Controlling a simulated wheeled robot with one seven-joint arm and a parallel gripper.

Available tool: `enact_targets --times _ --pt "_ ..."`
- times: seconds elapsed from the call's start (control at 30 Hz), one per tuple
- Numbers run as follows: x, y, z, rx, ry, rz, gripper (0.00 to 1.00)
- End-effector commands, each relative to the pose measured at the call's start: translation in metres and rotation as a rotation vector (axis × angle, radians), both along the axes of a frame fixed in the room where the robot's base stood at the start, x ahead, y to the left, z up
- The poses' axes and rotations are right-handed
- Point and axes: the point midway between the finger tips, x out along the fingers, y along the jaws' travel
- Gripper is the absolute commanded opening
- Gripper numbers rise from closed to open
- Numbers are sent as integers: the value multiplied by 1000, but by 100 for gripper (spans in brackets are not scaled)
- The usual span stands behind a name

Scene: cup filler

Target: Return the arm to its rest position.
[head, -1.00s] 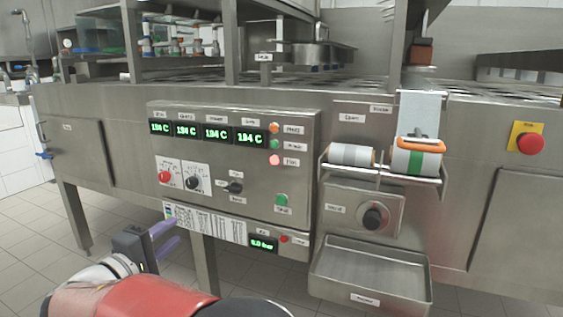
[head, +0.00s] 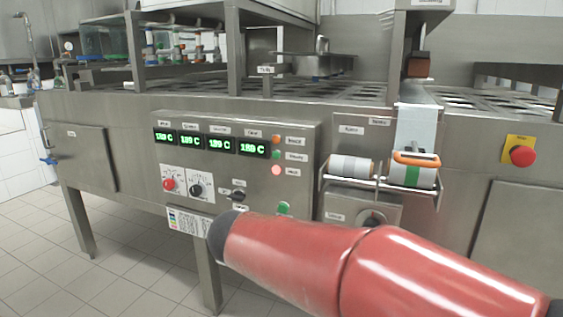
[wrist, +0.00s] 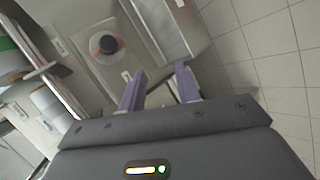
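My gripper (wrist: 160,92) shows in the wrist view with its two purple fingers spread apart. Nothing is between them. Past the fingers are the machine's black knob (wrist: 105,44) and the metal tray (wrist: 172,28), both apart from the gripper. In the head view my red arm crosses the lower right, in front of the machine, and the gripper itself is out of that picture. The arm hides the tray and part of the lower panel there. The control panel (head: 222,182) shows lit green displays.
Film rolls (head: 351,167) sit on a bracket beside the panel. A red emergency button (head: 522,156) is at the right. The machine front (head: 130,140) stands close to the arm. Tiled floor (head: 120,285) is open at the lower left.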

Motion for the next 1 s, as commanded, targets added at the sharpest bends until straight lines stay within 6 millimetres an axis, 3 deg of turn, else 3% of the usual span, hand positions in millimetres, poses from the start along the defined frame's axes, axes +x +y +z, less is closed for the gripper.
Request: enact_targets --times 0.03,0.1,0.2,0.4,0.6,1.0 --pt "-20 -33 7 90 30 -63 33" --pt "-50 -62 3 222 68 -133 33" --pt "-93 -90 -2 416 89 -225 33" --pt "-158 -106 -8 759 20 -361 33" --pt "-183 -104 -12 931 -65 -421 33" --pt "-185 -102 -13 960 -78 -428 33"
